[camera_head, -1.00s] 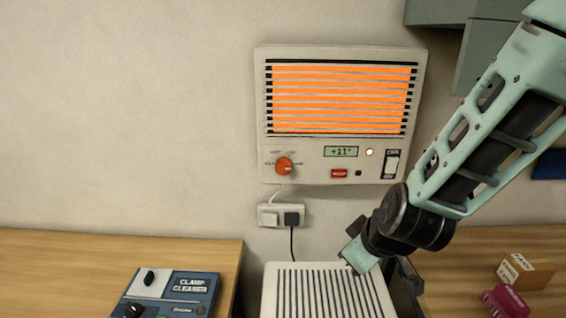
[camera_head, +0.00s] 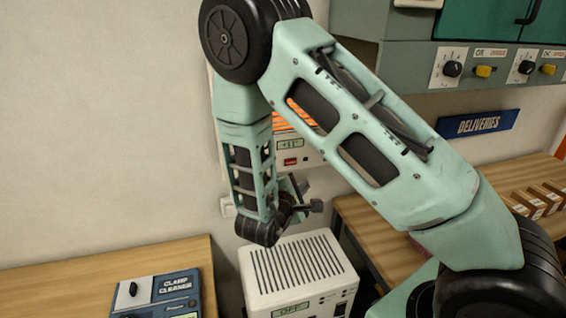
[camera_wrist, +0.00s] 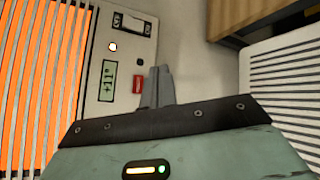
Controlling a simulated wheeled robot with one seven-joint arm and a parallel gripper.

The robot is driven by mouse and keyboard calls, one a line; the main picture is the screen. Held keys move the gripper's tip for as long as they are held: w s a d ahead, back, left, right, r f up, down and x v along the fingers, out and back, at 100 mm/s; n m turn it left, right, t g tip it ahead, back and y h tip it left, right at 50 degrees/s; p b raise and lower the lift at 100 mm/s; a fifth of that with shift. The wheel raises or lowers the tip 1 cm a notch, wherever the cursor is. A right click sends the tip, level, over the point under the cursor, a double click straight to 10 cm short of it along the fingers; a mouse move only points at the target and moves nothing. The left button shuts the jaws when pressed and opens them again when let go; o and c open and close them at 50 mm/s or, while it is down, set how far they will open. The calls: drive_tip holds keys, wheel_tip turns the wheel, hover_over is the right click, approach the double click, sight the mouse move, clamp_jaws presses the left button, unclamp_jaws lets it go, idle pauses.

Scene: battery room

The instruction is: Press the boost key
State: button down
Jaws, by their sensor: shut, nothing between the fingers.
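The wall heater (camera_head: 309,157) has a glowing orange grille, a small display reading about +11° and a red key (camera_head: 290,161) below it. The red key's label is too small to read. The arm covers much of the heater in the head view. In the wrist view the heater's panel (camera_wrist: 128,62) is on the left, with the red key (camera_wrist: 138,84) just left of my fingers. My gripper (camera_wrist: 160,71) is shut and empty, beside the key in that picture. Whether it touches the panel I cannot tell.
A white slotted box (camera_head: 333,262) stands below the heater. A grey-green cabinet (camera_head: 385,65) with knobs hangs at upper right. Small boxes (camera_head: 530,203) lie on the right bench.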

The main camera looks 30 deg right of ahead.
drive_tip(key=b, duration=0.2)
approach(296, 164)
drive_tip(key=d, duration=0.4)
drive_tip(key=shift+w+d+f, duration=0.3)
drive_tip(key=shift+w+f, duration=0.25)
drive_tip(key=shift+w, duration=0.3)
idle(1.4)
drive_tip(key=shift+w+d+p, duration=0.1)
drive_tip(key=shift+w+p, duration=0.25)
drive_tip(key=shift+p, duration=0.35)
drive_tip(key=shift+w+d, duration=0.1)
drive_tip(key=shift+w, duration=0.3)
drive_tip(key=shift+s+p, duration=0.1)
drive_tip(key=shift+p, duration=0.2)
drive_tip(key=shift+s+a+p, duration=0.25)
drive_tip(key=shift+s+p, duration=0.2)
drive_tip(key=shift+s, duration=0.25)
